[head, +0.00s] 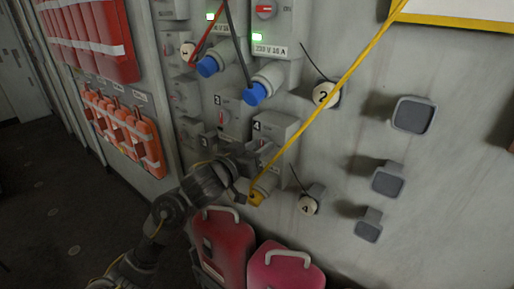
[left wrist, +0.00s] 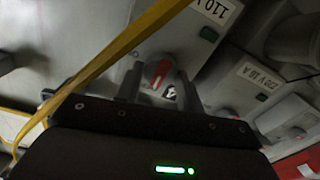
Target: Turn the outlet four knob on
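The outlet four box (head: 283,128) is a grey unit on the wall, marked 4, with a yellow plug (head: 256,198) at its lower end. Its knob, red and white, shows in the left wrist view (left wrist: 157,72) between the two fingers, under a 110 V label (left wrist: 214,10) and a dark green lamp (left wrist: 209,34). My left gripper (head: 250,163) is at the front of this box. In the left wrist view its fingers (left wrist: 158,88) stand apart on either side of the knob, with gaps visible. The knob is mostly hidden by the gripper in the head view. My right gripper is not in view.
A yellow cable (head: 340,85) runs tautly across the wall, close by my gripper. Neighbouring outlets hold blue plugs (head: 257,93) and show lit green lamps. Red cases (head: 226,240) stand below. Capped round sockets (head: 308,205) and grey square fittings (head: 390,181) are at right.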

